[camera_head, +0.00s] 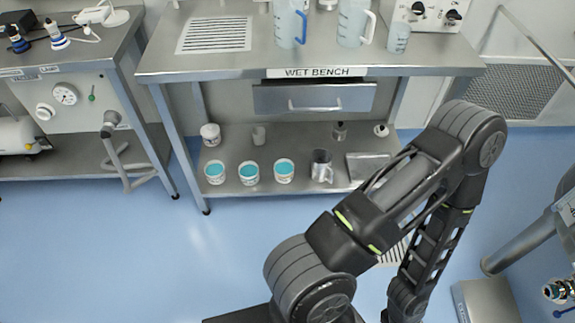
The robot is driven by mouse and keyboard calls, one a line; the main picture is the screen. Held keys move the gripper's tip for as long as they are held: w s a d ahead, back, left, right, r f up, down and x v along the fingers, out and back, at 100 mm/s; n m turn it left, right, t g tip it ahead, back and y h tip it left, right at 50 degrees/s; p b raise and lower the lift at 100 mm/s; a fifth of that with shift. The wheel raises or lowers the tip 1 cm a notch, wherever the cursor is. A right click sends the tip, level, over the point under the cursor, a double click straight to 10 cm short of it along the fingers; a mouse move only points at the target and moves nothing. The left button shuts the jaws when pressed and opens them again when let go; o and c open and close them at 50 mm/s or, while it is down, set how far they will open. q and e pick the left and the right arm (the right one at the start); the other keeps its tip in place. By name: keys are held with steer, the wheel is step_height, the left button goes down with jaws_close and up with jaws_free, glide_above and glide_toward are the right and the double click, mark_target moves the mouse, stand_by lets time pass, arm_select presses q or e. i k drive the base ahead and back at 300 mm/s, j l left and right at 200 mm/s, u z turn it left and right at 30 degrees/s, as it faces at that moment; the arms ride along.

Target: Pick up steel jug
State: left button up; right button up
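The steel jug (321,166) stands upright on the lower shelf of the wet bench, right of three tubs with blue-green contents. Its body is shiny grey metal. My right arm crosses the right half of the view, bent and in front of the bench, its upper part close to the shelf's right end in the picture. Neither of my grippers shows in the view, and nothing is seen touching the jug.
Three tubs (249,173) stand left of the jug, and a steel tray (367,165) lies to its right. The wet bench (262,63) top and a drawer (313,97) overhang the shelf. Plastic jugs (354,22) stand on top. Blue floor (150,250) is clear at left.

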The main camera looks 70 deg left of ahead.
mark_target(321, 159)
steer(key=u, duration=2.2)
steer(key=i+l+z, duration=0.3)
steer(key=i+l, duration=1)
steer(key=l, duration=0.15)
